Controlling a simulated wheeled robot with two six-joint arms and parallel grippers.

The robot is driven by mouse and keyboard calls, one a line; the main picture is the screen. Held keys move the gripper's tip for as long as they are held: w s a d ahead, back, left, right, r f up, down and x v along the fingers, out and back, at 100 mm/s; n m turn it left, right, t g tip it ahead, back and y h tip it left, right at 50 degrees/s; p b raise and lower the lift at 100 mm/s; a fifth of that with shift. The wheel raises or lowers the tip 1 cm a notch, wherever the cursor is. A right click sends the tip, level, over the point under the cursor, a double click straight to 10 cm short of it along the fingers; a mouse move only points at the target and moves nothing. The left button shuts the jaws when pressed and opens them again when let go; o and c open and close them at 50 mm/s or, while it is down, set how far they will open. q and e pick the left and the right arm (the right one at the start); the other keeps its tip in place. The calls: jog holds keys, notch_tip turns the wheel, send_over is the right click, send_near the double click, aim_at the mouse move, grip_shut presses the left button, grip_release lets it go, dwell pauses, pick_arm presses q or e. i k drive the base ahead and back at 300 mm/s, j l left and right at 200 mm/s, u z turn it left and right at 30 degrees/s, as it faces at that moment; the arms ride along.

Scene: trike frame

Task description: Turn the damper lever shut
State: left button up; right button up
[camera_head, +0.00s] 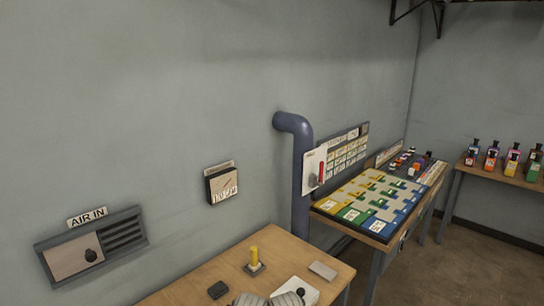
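A blue-grey pipe (301,190) comes out of the wall, bends and runs down between the two tables. A white plate (309,166) is fixed to it at mid height. A small lever with a red handle (320,171) sits on this plate, its handle pointing roughly upright above a grey pivot. Markings on the plate are too small to read. Neither of my grippers shows in the head view.
A wooden table (215,277) at the front holds a yellow peg on a base (254,261), a dark block (218,290) and grey rounded items (290,299). A card-covered table (372,236) stands right of the pipe.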

aim_at(320, 184)
jog(key=i+l, duration=0.2)
jog(key=l, duration=0.15)
jog(key=i+l+u, duration=0.15)
jog(key=i+l, duration=0.3)
jog(key=l, duration=0.2)
jog(key=i+l+u, duration=0.1)
jog(key=l, duration=0.25)
jog(key=i+l, duration=0.25)
jog(key=i+l+u, duration=0.15)
jog(key=l, duration=0.3)
